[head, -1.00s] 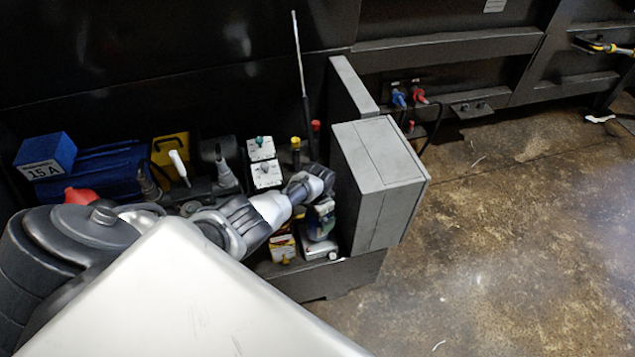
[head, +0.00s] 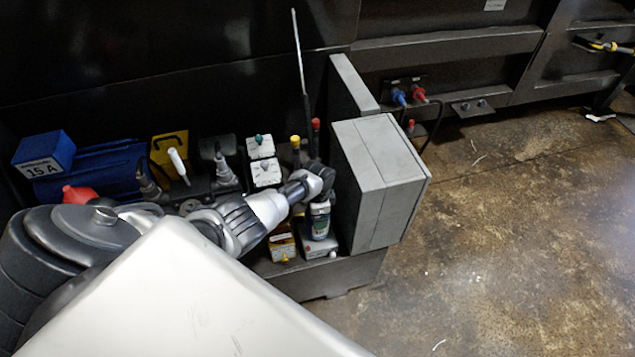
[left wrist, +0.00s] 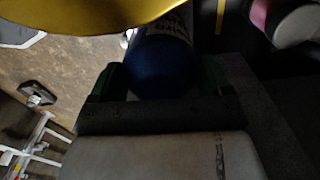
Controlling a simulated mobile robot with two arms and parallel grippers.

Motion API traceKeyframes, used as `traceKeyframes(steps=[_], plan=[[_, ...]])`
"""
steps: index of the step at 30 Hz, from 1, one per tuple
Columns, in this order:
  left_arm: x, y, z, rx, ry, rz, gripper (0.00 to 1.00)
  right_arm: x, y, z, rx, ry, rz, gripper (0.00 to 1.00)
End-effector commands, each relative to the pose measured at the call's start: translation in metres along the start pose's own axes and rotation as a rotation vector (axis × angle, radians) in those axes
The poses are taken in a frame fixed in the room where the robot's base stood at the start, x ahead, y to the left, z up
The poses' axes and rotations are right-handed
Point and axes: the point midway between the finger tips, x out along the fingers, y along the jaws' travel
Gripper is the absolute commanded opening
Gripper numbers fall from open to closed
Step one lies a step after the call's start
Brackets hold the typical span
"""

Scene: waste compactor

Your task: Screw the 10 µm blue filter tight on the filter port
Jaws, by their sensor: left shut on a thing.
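In the left wrist view, the blue filter (left wrist: 160,65) is a dark blue cylinder with a pale lettered label, clasped between the fingers of my left gripper (left wrist: 160,88). In the head view my left gripper (head: 318,182) is over the black bench, just left of the grey box. A bottle-like cylinder with a white and green label (head: 319,222) stands out just below it; whether this is the held filter is not clear. I cannot make out the filter port, nor whether the filter touches it. My right gripper is in neither view.
The grey box (head: 378,185) stands close to the right of my left gripper. Yellow-topped (head: 295,142) and red-topped (head: 316,126) items stand behind it. White valve boxes (head: 265,172) are to its left, small cartons (head: 282,247) in front. Open floor lies at right.

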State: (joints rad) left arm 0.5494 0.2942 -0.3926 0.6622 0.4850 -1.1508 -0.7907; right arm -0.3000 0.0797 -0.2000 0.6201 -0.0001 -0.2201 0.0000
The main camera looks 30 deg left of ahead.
Motion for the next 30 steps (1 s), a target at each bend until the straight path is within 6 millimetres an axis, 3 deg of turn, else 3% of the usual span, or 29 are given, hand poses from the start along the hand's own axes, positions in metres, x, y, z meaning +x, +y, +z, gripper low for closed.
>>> traceKeyframes(steps=[12, 21, 30], plan=[[-0.001, -0.002, 0.0, 0.085, 0.002, -0.005, 0.51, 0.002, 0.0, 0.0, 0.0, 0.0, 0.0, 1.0], [0.0, -0.003, 0.0, 0.459, 0.002, -0.007, 0.51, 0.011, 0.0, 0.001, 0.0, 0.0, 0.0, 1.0], [-0.001, -0.002, 0.0, 0.518, 0.003, -0.006, 0.51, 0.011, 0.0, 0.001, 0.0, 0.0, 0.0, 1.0]])
